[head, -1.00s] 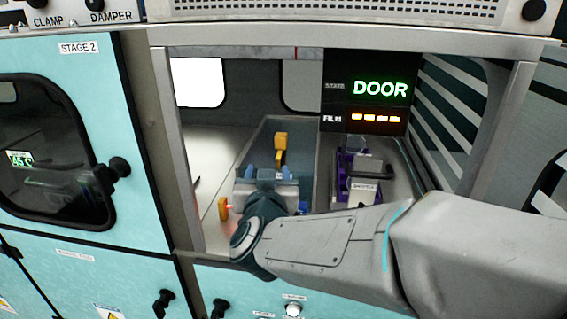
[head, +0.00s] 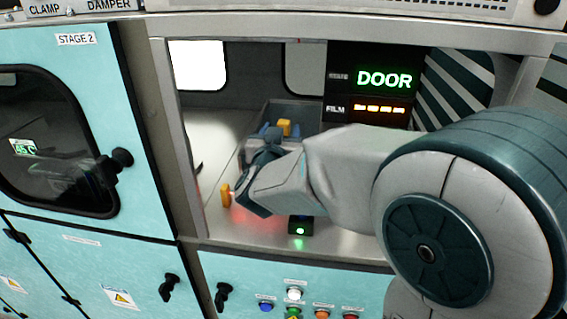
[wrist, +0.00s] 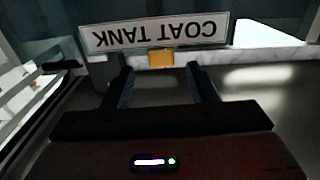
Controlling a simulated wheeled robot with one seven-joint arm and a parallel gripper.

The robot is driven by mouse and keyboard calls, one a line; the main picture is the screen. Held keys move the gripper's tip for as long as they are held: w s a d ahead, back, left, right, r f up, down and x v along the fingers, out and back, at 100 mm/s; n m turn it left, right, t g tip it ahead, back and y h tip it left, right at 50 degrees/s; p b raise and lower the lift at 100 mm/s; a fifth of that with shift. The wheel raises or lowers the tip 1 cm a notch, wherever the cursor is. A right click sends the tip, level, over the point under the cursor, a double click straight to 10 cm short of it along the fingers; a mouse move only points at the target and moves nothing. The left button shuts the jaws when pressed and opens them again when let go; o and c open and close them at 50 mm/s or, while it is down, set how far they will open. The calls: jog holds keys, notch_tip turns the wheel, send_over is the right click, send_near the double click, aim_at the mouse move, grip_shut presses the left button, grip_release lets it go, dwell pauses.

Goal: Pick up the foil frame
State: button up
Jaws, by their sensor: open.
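A yellow-orange block (head: 284,127), which I take to be the grip of the foil frame, shows at the grey tank inside the open bay. The rest of the frame is hidden by my arm and gripper. In the wrist view the yellow block (wrist: 161,58) lies just beyond and between my two fingertips, in front of an upside-down COAT TANK label (wrist: 155,33). My gripper (wrist: 160,74) is open, with nothing between the fingers. In the head view my gripper (head: 269,133) is beside the tank, and I cannot tell whether it touches the block.
The grey tank (head: 300,108) sits in the bay. An orange piece (head: 225,195) stands at the bay's left front. A small dark box with a green light (head: 300,226) is on the bay floor. The DOOR display (head: 372,88) and the bay's left post (head: 172,130) flank the opening.

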aim_at(283, 122)
jog(key=shift+w+d+f+p, duration=0.1)
jog(key=shift+w+p, duration=0.1)
jog(key=shift+w, duration=0.55)
jog(key=shift+w+d+f+p, duration=0.1)
jog(key=shift+w+d+p, duration=0.05)
jog(key=shift+w, duration=0.6)
jog(key=shift+w+d+p, duration=0.1)
jog(key=shift+w+p, duration=0.1)
jog(key=shift+w, duration=0.55)
grip_shut()
jog(key=shift+r, duration=0.15)
